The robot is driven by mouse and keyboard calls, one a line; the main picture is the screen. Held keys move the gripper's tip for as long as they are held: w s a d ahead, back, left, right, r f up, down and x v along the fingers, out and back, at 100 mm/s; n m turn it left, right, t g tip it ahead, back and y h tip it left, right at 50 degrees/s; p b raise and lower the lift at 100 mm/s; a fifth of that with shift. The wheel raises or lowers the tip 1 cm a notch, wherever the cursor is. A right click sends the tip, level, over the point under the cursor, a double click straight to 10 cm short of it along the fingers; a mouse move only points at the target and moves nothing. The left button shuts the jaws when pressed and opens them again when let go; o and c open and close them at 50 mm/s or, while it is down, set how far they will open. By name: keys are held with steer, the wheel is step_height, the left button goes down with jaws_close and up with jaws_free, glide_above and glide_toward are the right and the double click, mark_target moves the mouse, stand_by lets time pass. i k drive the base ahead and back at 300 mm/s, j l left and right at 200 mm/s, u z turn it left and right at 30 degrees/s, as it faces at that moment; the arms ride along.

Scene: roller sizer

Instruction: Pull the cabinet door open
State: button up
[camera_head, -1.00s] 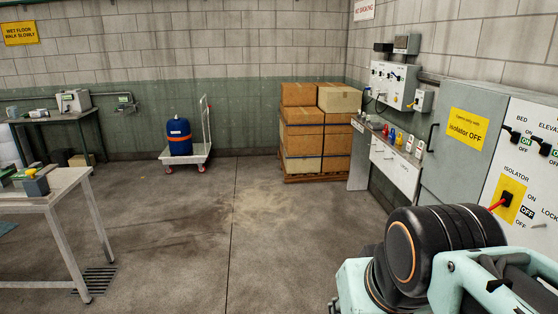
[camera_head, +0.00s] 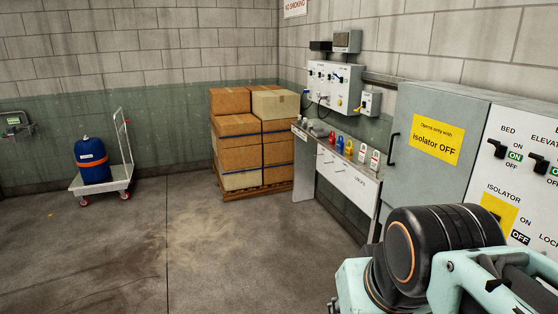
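The grey cabinet door (camera_head: 426,185) is on the right, with a yellow sign reading "Opens only with isolator OFF". Its dark handle (camera_head: 393,149) is on the left edge. The door looks shut. Beside it on the right is a white panel (camera_head: 511,150) with knobs marked BED and ELEVATOR and a yellow isolator plate (camera_head: 497,209). The isolator's red handle is hidden behind my arm in this view. My arm's black and mint parts fill the lower right, in front of the cabinet's lower part. My gripper's fingers cannot be made out.
A narrow shelf (camera_head: 342,180) with several coloured padlocks stands left of the cabinet, under a wall control box (camera_head: 335,87). Stacked cartons (camera_head: 238,130) sit on a pallet in the corner. A trolley (camera_head: 103,186) carries a blue drum (camera_head: 92,160). The middle floor is clear.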

mark_target(436, 138)
steer(key=i+l+z, duration=0.1)
steer(key=i+z, duration=0.25)
steer(key=i, duration=0.75)
steer(key=i+l+u, duration=0.45)
steer(key=i+l, duration=0.15)
steer(key=i, duration=0.1)
